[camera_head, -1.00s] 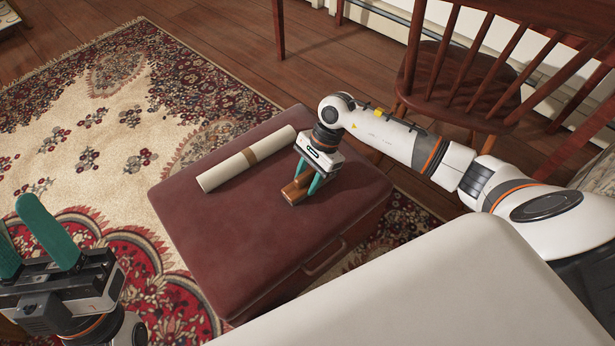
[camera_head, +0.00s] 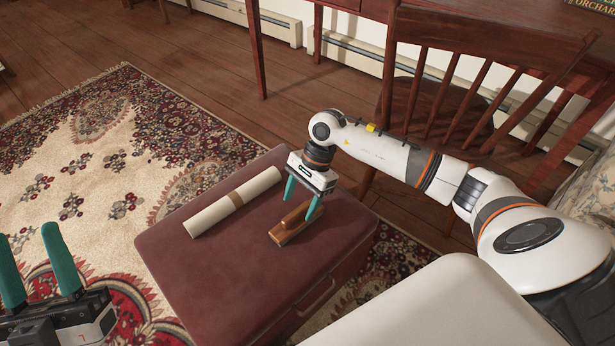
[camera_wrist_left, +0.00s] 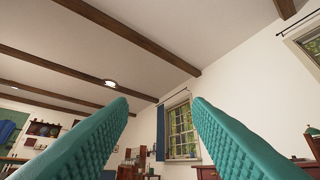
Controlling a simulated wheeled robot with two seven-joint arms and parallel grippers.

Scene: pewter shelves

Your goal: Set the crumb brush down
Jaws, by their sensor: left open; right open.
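The crumb brush (camera_head: 286,232), a brown wooden block with a raised handle, rests on the dark red padded top of a chest (camera_head: 225,270). My right gripper (camera_head: 302,204) is open just above and around the brush's handle end, its teal fingers apart. Whether a finger still touches the brush I cannot tell. My left gripper (camera_head: 42,270) is open and empty at the lower left of the head view. Its two teal fingers also show in the left wrist view (camera_wrist_left: 160,115), pointing up at the room with nothing between them.
A wooden chair (camera_head: 440,115) stands behind my right arm. A patterned rug (camera_head: 95,170) covers the floor at left. The chest's front left top is clear.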

